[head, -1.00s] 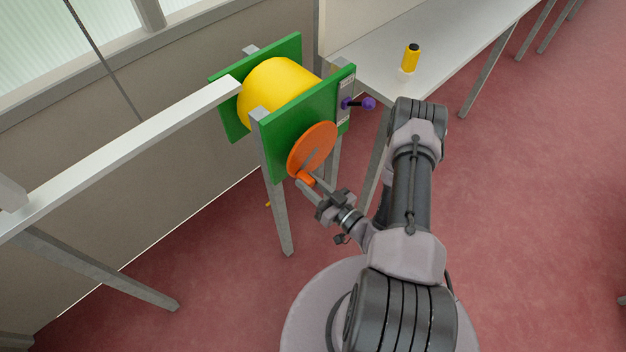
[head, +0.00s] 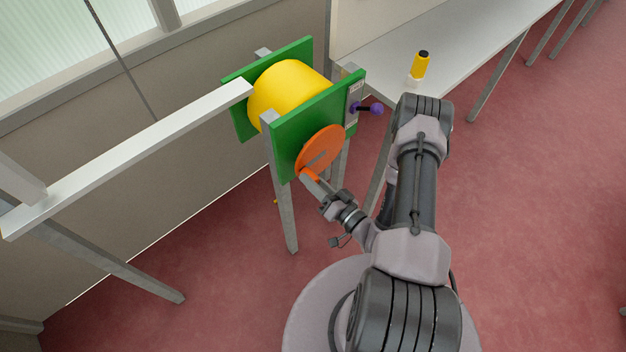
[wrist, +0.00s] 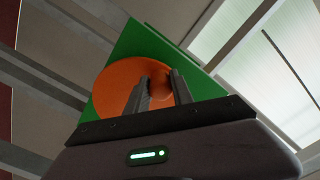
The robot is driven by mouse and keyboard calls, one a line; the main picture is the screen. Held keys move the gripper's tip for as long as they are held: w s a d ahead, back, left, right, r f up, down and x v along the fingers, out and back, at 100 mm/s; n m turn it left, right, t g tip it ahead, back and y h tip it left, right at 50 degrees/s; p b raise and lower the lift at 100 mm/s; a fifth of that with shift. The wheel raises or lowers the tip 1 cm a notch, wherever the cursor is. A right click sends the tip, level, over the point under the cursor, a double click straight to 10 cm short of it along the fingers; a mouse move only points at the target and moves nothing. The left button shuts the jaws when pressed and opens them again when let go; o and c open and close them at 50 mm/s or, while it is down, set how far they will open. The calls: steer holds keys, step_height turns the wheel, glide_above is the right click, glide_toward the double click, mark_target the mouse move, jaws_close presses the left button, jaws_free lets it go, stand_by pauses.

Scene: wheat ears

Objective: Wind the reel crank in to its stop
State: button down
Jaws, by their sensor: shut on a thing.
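The reel has a yellow drum (head: 290,90) between two green side plates (head: 308,118). An orange crank disc (head: 322,147) is on the near plate. My gripper (head: 312,180) is at the lower left edge of the disc, shut on the orange crank handle (head: 305,175). In the wrist view the two fingers (wrist: 157,90) stand on either side of the handle (wrist: 160,86), in front of the orange disc (wrist: 115,85) and green plate (wrist: 150,45). Much of the handle is hidden by the fingers.
A purple knob (head: 376,108) on a pale plate sticks out right of the disc. A yellow bottle with a dark cap (head: 419,66) stands on the grey bench (head: 465,50). A white beam (head: 130,160) runs left from the reel. Red floor (head: 545,220) is clear on the right.

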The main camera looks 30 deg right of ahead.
stand_by(0.3)
steer(key=c, duration=1.1)
jaws_free()
